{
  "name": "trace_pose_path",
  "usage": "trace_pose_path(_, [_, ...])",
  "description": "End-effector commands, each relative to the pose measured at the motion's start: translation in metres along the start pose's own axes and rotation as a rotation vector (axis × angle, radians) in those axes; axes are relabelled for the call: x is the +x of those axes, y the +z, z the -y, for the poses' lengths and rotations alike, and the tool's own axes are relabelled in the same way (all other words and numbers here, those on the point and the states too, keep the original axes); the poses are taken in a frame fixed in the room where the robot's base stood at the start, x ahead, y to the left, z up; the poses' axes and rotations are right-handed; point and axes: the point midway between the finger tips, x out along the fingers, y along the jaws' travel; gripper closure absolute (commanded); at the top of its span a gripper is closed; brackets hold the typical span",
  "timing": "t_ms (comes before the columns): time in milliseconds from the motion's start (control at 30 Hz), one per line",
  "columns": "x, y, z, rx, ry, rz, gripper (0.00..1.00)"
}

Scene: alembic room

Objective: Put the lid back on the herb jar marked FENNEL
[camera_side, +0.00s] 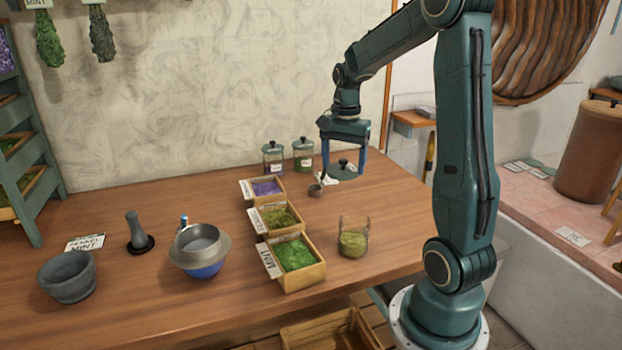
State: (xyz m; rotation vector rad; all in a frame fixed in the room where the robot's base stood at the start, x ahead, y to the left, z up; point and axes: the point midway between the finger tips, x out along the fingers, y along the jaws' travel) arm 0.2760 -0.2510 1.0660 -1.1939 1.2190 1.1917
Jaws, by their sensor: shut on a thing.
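My gripper (343,174) is at the back right of the table, pointing down. Its two fingers are on either side of a dark round lid (343,166) with a small knob, and it is shut on this lid. The lid is low, near the tabletop; I cannot tell whether it touches it. An open glass jar (353,238) with yellow-green herb stands upright at the front right, apart from my gripper. No label shows on its visible side, so I cannot read whether it is FENNEL.
Two lidded jars (273,158) (303,154) stand behind, left of my gripper. A small dark scoop (316,189) lies close by. Herb boxes (318,276) line the middle. A sieve bowl (200,248), pestle (138,232) and mortar (67,277) stand left.

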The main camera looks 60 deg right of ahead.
Motion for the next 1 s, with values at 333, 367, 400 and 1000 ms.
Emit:
trace_pose_path(333, [0.015, 0.037, -0.045, 0.014, -0.001, 0.000, 0.49])
trace_pose_path(367, [0.016, 0.039, -0.047, 0.014, -0.001, 0.000, 0.49])
trace_pose_path(400, [0.017, 0.041, -0.049, 0.015, -0.001, 0.000, 0.49])
trace_pose_path(1000, [0.025, 0.045, -0.054, 0.017, 0.000, 0.001, 0.49])
